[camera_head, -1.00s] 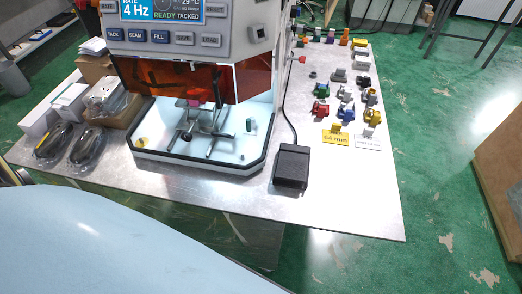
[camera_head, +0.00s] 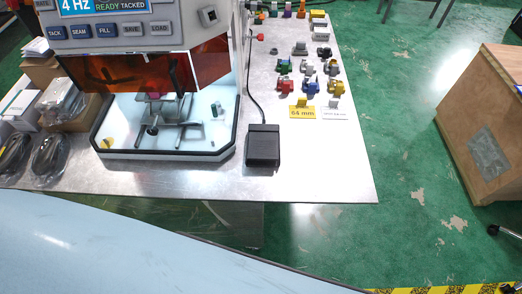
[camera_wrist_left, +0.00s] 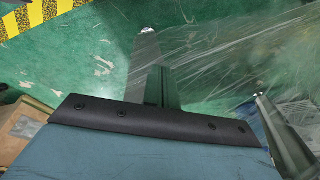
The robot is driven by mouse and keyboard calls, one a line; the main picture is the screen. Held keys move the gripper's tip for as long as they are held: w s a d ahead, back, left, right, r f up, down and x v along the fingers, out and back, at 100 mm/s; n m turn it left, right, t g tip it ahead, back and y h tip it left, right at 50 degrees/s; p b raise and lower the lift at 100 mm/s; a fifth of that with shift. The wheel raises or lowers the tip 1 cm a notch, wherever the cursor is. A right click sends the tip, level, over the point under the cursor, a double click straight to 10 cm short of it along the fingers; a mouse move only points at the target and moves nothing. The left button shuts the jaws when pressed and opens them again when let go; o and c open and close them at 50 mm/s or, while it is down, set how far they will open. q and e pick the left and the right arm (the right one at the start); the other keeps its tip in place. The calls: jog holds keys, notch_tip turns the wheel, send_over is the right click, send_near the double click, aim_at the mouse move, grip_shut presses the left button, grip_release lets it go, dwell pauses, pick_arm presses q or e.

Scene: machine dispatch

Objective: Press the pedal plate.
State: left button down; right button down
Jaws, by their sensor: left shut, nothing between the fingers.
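The black foot pedal (camera_head: 263,146) lies on the metal table near its front edge, right of the machine, with a cable running back from it. Its dark upper face is the plate; I cannot tell whether it is pressed down. In the left wrist view, my left gripper (camera_wrist_left: 149,38) is shut and empty, with its fingers together over the green floor. The pedal does not show in that view. No gripper shows in the head view, and my right gripper is not in view.
The machine (camera_head: 165,125) with its orange shield stands left of the pedal. Several coloured parts and a yellow "64 mm" card (camera_head: 302,113) lie to the right. The metal table (camera_head: 325,178) is bare at its front right corner. A wooden crate (camera_head: 490,130) stands at right.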

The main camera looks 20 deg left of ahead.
pick_arm(q)
jog(key=w+r+n+t+y, duration=0.1)
jog(key=w+r, duration=0.2)
jog(key=r, duration=0.5)
jog(key=w+r+n+t+p, duration=0.1)
jog(key=w+r, duration=0.2)
jog(key=r, duration=0.4)
jog(key=w+r+t+y, duration=0.1)
jog(key=w+r, duration=0.3)
jog(key=r, duration=0.4)
jog(key=w+d+r+n+t+y, duration=0.1)
jog(key=w+d+r+n+t, duration=0.2)
jog(key=w+d+r+t, duration=0.4)
jog(key=w+d+r, duration=0.1)
jog(key=d+r, duration=0.2)
jog(key=r, duration=0.2)
jog(key=shift+w+d+n+t+y, duration=0.15)
jog(key=shift+d+n+t+y, duration=0.15)
jog(key=shift+t, duration=0.1)
